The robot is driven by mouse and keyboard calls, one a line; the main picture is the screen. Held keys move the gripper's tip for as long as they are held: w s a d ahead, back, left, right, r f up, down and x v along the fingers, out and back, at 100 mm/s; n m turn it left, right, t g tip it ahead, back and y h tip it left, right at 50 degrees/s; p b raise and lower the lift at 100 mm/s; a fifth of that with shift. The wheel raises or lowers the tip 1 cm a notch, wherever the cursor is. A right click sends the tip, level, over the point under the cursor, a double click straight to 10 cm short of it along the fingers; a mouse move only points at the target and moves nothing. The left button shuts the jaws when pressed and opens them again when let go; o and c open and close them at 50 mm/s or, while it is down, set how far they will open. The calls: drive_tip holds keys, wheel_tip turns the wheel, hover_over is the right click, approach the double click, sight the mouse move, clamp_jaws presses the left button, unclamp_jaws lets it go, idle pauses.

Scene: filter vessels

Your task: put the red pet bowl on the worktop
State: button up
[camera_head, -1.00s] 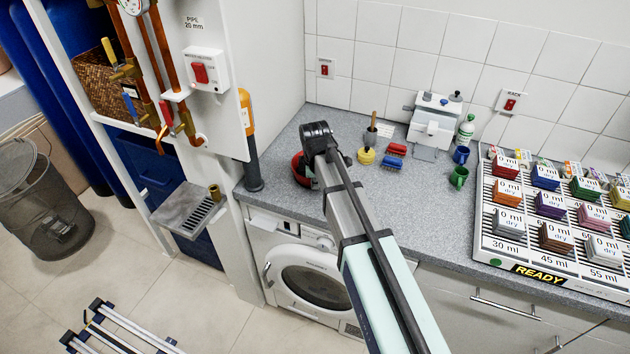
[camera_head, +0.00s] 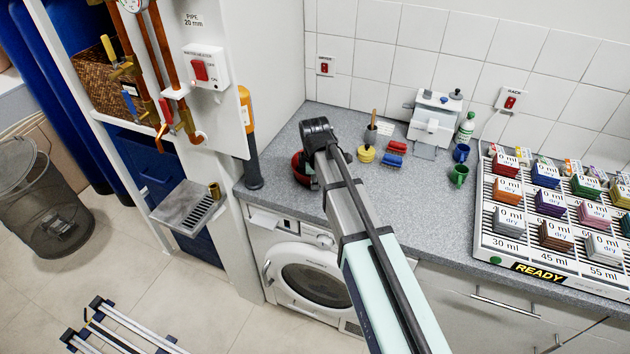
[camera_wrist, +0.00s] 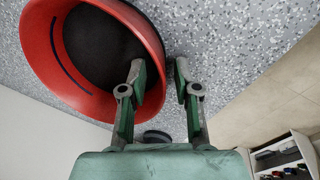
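The red pet bowl (camera_wrist: 95,98) fills the upper left of the wrist view, with a dark inside. In the head view, the bowl (camera_head: 299,170) shows at the left end of the grey speckled worktop (camera_head: 400,210), partly hidden by my arm. My gripper (camera_wrist: 161,72) is right at the bowl's rim. Its left finger overlaps the bowl and its right finger is outside. In the head view, my gripper (camera_head: 312,172) is mostly hidden behind my wrist.
A rack of filters (camera_head: 485,225) fills the right end. An orange-topped dark cylinder (camera_head: 252,165) is close at the left. The worktop's middle is clear.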

drive_tip(key=b+v, duration=0.2)
drive_tip(key=v, duration=0.9)
drive_tip(key=shift+r, duration=0.1)
